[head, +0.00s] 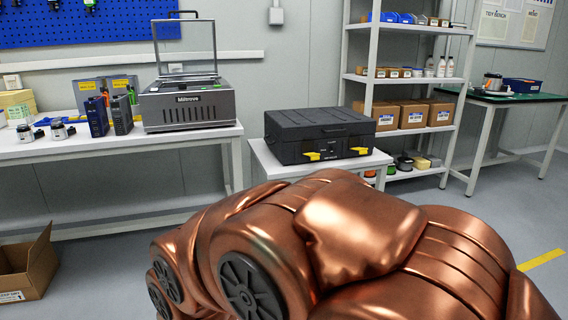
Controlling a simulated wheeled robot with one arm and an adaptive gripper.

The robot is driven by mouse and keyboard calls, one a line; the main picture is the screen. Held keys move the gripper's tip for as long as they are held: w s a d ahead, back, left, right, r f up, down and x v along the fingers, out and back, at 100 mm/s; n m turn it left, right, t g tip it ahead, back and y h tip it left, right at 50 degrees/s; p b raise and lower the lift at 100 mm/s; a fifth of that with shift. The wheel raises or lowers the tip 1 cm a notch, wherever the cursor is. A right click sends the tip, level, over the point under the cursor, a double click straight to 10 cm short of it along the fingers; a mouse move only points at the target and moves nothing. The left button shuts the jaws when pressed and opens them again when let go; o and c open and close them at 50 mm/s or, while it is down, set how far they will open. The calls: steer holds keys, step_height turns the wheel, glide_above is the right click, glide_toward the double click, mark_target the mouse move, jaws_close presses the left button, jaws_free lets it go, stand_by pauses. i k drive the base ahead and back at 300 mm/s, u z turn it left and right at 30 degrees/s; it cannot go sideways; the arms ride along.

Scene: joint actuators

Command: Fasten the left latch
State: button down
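A black hard case (320,128) with a ribbed lid sits on a small white table, its lid down. Two yellow latches are on its front face. My copper arm fills the lower middle of the head view, in front of the table. My gripper is not in view.
The small white table (262,157) stands between a long white bench (60,152) holding a grey machine (187,104) and a shelf rack (368,62) with cardboard boxes. An open cardboard box (38,262) lies on the floor at left. The air above the case is clear.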

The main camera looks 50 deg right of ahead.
mark_target(314, 155)
steer(key=z, duration=0.15)
steer(key=i, duration=0.75)
steer(key=z, duration=0.85)
steer(key=i, duration=0.55)
steer(key=z, duration=0.5)
